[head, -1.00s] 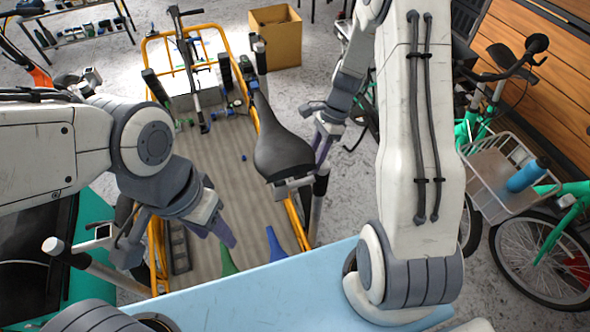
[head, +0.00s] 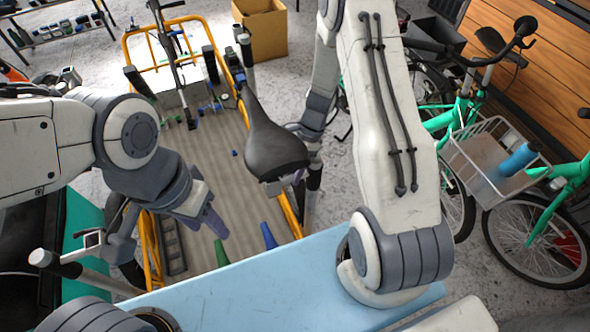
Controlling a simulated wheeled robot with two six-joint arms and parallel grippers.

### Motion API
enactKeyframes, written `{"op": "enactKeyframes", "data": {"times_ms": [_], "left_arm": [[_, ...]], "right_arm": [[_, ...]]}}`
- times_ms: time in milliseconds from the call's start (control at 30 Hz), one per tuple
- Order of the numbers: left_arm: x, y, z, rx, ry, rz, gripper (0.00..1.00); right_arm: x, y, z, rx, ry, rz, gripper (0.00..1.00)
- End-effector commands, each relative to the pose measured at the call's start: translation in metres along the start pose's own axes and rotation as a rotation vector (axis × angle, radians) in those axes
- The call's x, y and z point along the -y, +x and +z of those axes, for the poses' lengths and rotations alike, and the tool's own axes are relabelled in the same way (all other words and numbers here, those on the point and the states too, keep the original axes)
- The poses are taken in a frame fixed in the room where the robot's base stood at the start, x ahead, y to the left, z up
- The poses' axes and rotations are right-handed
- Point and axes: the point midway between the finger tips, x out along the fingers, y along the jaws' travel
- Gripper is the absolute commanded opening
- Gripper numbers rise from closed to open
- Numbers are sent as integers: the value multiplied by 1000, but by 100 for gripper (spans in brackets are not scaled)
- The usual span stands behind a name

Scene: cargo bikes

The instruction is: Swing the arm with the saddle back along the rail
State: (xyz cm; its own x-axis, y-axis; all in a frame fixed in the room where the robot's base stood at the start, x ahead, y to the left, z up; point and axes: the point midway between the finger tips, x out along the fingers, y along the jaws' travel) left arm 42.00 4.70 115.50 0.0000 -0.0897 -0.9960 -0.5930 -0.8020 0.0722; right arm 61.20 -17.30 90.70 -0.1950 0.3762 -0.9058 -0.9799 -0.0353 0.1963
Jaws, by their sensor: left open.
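The black saddle (head: 272,148) is in the middle of the head view, on an arm over the right-hand orange rail (head: 289,212) of the cargo bed. Its nose points to the back. My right gripper (head: 299,188) reaches down just right of the saddle's wide rear end. Its fingers are partly hidden, so I cannot tell whether they touch the saddle arm. My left gripper (head: 213,224) is open and empty, above the left front part of the bed, apart from the saddle.
A light blue surface (head: 260,285) spans the front. A green cone-like piece (head: 221,253) and a blue one (head: 268,236) stand behind it. A cardboard box (head: 262,32) is at the back. A green bike with a basket (head: 490,170) stands at right.

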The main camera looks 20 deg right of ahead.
Motion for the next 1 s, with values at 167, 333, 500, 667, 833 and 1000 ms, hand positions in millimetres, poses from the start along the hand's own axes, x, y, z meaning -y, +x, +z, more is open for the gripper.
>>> {"op": "enactKeyframes", "data": {"times_ms": [167, 333, 500, 667, 833, 1000], "left_arm": [[0, 0, 0, 0, 0, 0, 50], [0, 0, 0, 0, 0, 0, 50], [0, 0, 0, 0, 0, 0, 50], [0, 0, 0, 0, 0, 0, 50], [0, 0, 0, 0, 0, 0, 50], [0, 0, 0, 0, 0, 0, 50]], "right_arm": [[0, -1, -1, 0, 2, -1, 9], [0, -1, -1, 0, 1, -1, 0], [0, -1, -1, 0, 1, -1, 0], [0, -1, -1, 0, 1, -1, 0], [0, -1, -1, 0, 1, -1, 0], [0, -1, -1, 0, 1, -1, 0]]}}
